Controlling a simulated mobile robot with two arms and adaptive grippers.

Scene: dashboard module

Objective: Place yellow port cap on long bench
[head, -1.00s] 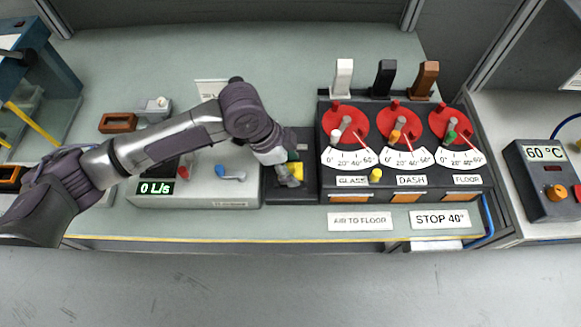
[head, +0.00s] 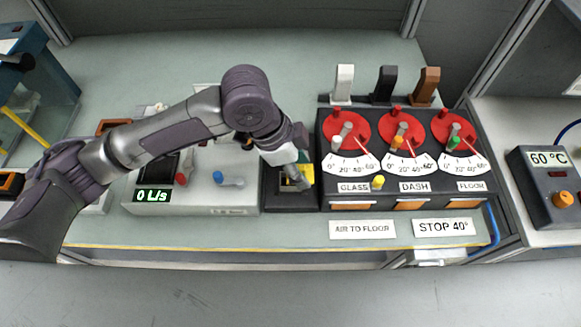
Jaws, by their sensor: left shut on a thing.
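My left gripper (head: 299,181) reaches down over a black block between the grey flow box and the dial panel. It is shut, and a yellow piece (head: 307,173) shows at its fingers, mostly hidden by them; this appears to be the port cap. A second small yellow cylinder (head: 378,182) stands on the front of the dial panel, apart from the gripper. The long bench (head: 300,65) is the grey-green top under the equipment. My right gripper is not in view.
The dial panel (head: 334,188) with red dials and upright levers stands right of the gripper. The flow box (head: 240,165), reading 0 L/s, is to the left. The black block (head: 282,203) lies beneath the gripper. Bare bench is behind them.

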